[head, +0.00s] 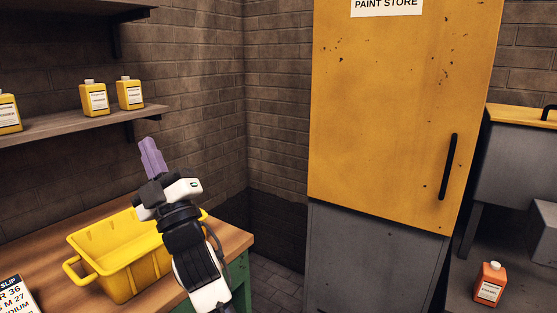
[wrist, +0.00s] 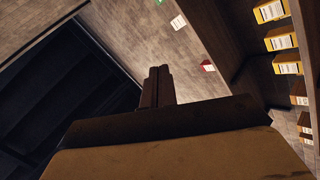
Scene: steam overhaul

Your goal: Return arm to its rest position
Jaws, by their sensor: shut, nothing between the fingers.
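My gripper (head: 152,157) points up in the head view, with its purple fingers together and nothing between them. It is above and in front of the yellow tub on the bench. In the wrist view the fingers (wrist: 157,85) also show closed and dark, pointing at the upper part of the room. My arm rises from the lower middle of the head view, covering the right end of the tub.
A yellow tub (head: 132,278) stands on the wooden bench (head: 232,240). Yellow bottles (head: 94,98) stand on a wall shelf (head: 60,127). A yellow-doored paint store cabinet (head: 395,110) is at right. An orange bottle (head: 489,284) stands low at right.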

